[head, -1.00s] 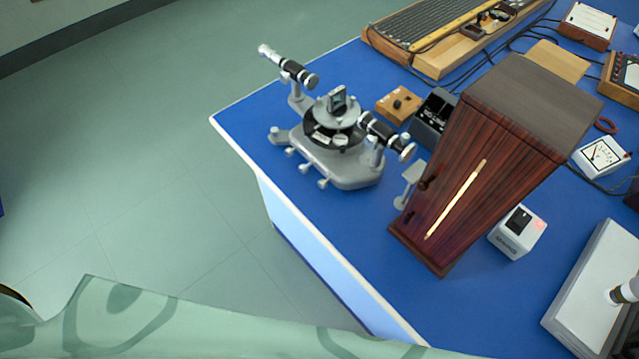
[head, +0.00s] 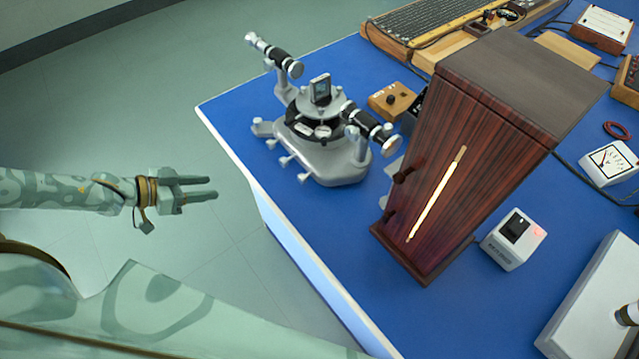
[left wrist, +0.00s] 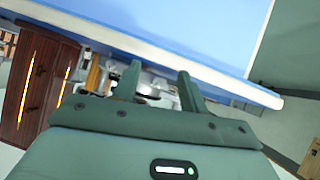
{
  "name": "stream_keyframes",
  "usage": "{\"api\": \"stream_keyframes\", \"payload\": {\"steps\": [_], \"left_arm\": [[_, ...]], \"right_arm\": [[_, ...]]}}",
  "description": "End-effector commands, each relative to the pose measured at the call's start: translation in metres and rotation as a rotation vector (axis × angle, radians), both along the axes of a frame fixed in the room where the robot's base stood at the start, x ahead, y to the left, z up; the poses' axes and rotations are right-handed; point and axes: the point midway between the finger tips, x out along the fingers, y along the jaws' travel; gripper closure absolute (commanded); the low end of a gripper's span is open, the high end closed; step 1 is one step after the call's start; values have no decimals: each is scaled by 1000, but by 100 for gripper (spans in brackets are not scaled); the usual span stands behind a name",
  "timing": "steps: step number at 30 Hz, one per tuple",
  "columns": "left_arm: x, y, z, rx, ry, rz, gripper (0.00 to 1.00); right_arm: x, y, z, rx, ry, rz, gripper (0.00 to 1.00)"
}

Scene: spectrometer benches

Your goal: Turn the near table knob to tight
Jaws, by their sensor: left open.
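The grey spectrometer (head: 330,165) stands on the blue bench near its left corner, with a round black-and-silver table, a small prism and two black telescope tubes. Several small silver knobs (head: 286,160) stick out along its left side; I cannot tell which is the near table knob or how tight it is. My left gripper (head: 213,188) is open and empty, in the air left of the bench edge, apart from the spectrometer. In the left wrist view its two fingers (left wrist: 159,68) stand apart, with the spectrometer's silver parts (left wrist: 152,92) partly hidden behind them. My right gripper is not in view.
A tall dark wooden lamp housing (head: 455,165) with a glowing slit stands right of the spectrometer. A small white box (head: 513,240) and a meter (head: 608,163) lie further right. The bench's white left edge (head: 232,150) lies between my gripper and the knobs.

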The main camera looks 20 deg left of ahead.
Motion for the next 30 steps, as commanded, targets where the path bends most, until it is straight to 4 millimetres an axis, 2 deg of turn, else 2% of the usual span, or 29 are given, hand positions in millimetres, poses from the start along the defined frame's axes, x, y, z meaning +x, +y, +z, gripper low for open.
{"api": "stream_keyframes", "payload": {"steps": [1,3,5,7,13,18,24,30], "left_arm": [[-19,-17,14,-152,67,28,57],[-34,-45,31,-367,145,75,57],[-32,-58,45,-501,175,109,57],[-28,-58,53,-585,197,141,57],[-14,-73,48,-616,213,152,57],[13,-102,37,-616,211,148,57],[47,-138,22,-612,212,148,57],[70,-162,12,-608,212,149,57]], "right_arm": [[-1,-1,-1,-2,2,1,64],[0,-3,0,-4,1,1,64],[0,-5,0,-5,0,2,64],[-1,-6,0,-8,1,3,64],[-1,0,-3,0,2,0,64],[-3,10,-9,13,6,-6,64],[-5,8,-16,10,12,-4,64],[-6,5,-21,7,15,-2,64]]}}
